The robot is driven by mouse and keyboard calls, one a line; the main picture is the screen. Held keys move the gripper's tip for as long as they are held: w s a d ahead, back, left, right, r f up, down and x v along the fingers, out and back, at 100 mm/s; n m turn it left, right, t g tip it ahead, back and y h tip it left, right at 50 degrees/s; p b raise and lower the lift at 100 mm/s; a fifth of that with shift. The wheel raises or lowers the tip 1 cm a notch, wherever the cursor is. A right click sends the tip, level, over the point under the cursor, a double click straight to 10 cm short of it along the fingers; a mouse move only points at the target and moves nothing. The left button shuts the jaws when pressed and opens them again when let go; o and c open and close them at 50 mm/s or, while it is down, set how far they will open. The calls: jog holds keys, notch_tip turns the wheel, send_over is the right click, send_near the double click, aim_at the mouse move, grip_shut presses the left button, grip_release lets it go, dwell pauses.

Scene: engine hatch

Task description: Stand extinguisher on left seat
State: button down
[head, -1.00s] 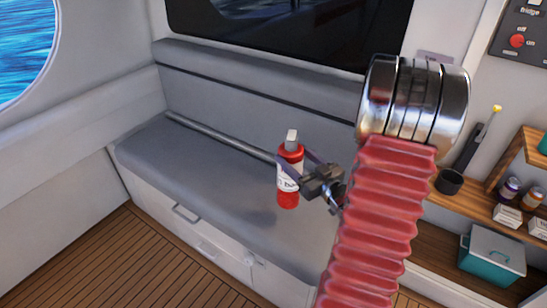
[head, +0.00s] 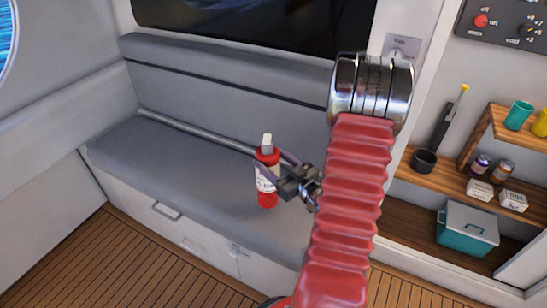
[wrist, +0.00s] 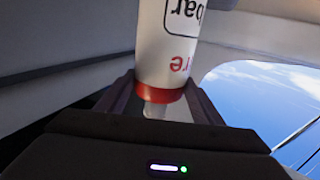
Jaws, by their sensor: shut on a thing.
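The red fire extinguisher (head: 268,194) has a white label and a pale top, and it is upright in the head view. My gripper (head: 272,168) is shut around its body from the right. The extinguisher shows in front of the grey seat cushion (head: 185,165); I cannot tell whether its base touches the cushion or hangs above it. In the wrist view the extinguisher's white label (wrist: 168,40) and a red band fill the space between the jaws, with the lettering upside down.
A grey backrest (head: 220,85) runs behind the seat, with a metal rail (head: 185,128) in front of it. The cushion left of the extinguisher is clear.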

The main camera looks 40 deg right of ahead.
jog(key=shift+f, duration=2)
jog(key=c, duration=0.5)
grip_release()
jog(key=shift+f, duration=0.15)
jog(key=shift+c, duration=0.2)
jog(key=shift+s, duration=0.1)
send_near(275, 172)
jog(key=shift+s+d+f, duration=0.1)
jog(key=shift+s, duration=0.05)
